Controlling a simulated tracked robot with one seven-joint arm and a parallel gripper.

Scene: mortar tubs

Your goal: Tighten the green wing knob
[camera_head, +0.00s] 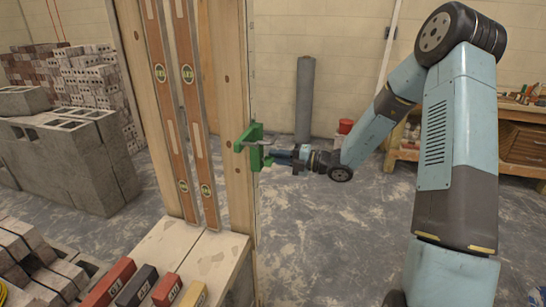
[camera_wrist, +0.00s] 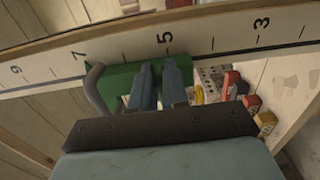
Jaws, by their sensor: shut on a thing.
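A green clamp-like bracket (camera_head: 248,138) sits on the edge of an upright timber post in the head view. My gripper (camera_head: 272,155) reaches it from the right, with its fingertips at the green part. In the wrist view the green body (camera_wrist: 118,84) lies behind and left of my two blue-grey fingers, and my gripper (camera_wrist: 160,68) has them close together against it. A grey curved bar (camera_wrist: 94,88) shows at its left end. The fingers are shut on the green wing knob, which they mostly hide; its wing angle cannot be told.
A numbered white scale strip (camera_wrist: 205,47) crosses the wrist view just beyond the fingertips. Two long levels (camera_head: 188,115) lean left of the bracket. Grey blocks (camera_head: 60,150) stand at left, a workbench (camera_head: 522,140) at right.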

